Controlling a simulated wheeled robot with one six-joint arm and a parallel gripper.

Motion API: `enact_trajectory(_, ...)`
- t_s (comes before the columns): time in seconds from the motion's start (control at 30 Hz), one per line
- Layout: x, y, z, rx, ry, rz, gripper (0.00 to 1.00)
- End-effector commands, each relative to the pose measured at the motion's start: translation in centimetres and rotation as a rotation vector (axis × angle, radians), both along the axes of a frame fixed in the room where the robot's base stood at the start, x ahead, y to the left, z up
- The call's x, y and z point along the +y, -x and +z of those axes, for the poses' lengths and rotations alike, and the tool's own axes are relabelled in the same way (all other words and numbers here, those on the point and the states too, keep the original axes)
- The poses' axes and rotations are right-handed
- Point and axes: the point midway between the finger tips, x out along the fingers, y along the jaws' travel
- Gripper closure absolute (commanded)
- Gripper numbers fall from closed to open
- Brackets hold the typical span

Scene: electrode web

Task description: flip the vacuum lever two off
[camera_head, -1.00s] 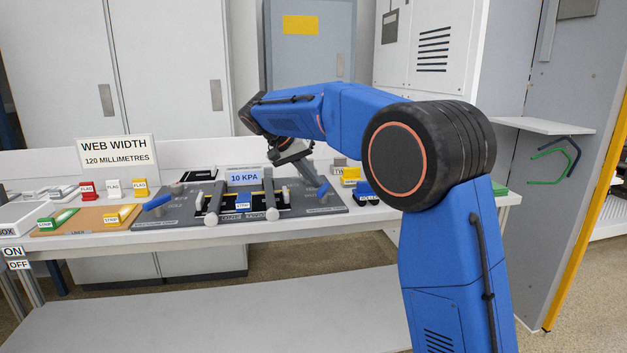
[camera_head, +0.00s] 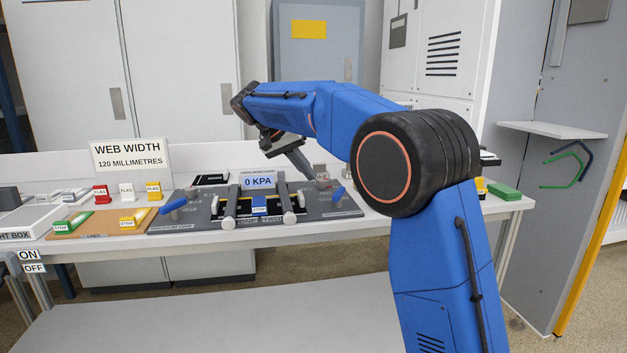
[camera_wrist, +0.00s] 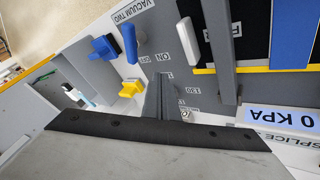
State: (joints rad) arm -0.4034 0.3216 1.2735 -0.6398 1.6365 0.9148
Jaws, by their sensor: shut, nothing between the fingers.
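The vacuum two lever (camera_head: 338,194) is the blue handle at the right end of the dark splice plate. In the wrist view the blue lever (camera_wrist: 129,42) lies beside its grey post, with the VACUUM TWO label (camera_wrist: 133,12) near it. Its lower end is near the OFF label, left of the ON label. My gripper (camera_head: 310,177) is shut and empty, pointing down just left of and behind the lever, apparently apart from it. In the wrist view its narrow fingers (camera_wrist: 164,98) are below the lever. The display (camera_head: 258,181) reads 0 KPA.
Another blue lever (camera_head: 173,205) is at the plate's left end. Two grey clamp bars (camera_head: 230,205) stand between them. Flags and strips occupy the bench's left.

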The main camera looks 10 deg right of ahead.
Motion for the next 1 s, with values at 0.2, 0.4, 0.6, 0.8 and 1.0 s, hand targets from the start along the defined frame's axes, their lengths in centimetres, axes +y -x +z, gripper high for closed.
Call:
enact_trajectory(0.2, 2.2, 0.3, 2.8, -0.001, -0.001, 0.002, 1.00)
enact_trajectory(0.4, 3.1, 0.5, 4.1, 0.001, 0.000, 0.001, 1.00)
enact_trajectory(0.6, 3.3, 0.5, 4.4, 0.000, 0.000, 0.000, 1.00)
enact_trajectory(0.8, 3.3, 0.5, 4.4, 0.001, 0.000, 0.001, 1.00)
enact_trajectory(1.0, 1.6, 2.0, 4.7, 0.014, -0.020, 0.026, 1.00)
